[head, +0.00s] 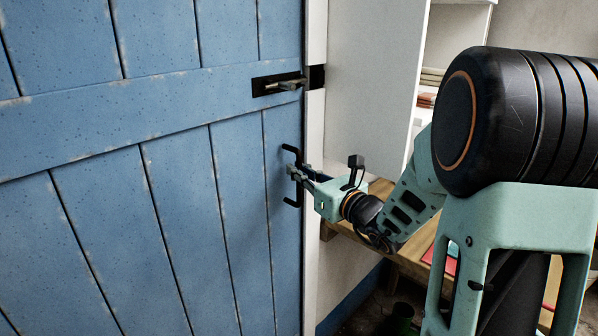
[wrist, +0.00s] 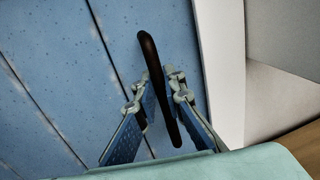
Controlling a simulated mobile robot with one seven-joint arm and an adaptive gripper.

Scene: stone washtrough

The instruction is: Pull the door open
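The blue plank door (head: 180,190) fills the left of the head view and stands shut or nearly shut against its white frame (head: 316,150). A black bar handle (head: 290,150) is fixed upright near its right edge. My gripper (head: 297,172) is at the handle, with a finger on each side of the bar. In the wrist view, the handle (wrist: 151,55) runs between the fingertips of my gripper (wrist: 158,92), which are closed onto it with no clear gap. The fingers hide the middle of the handle in the head view.
A slide bolt (head: 280,84) sits on the door above the handle, with a black keeper (head: 317,77) on the frame. Whether it is engaged is unclear. A wooden bench (head: 418,262) and shelves with folded cloths (head: 428,99) stand to the right.

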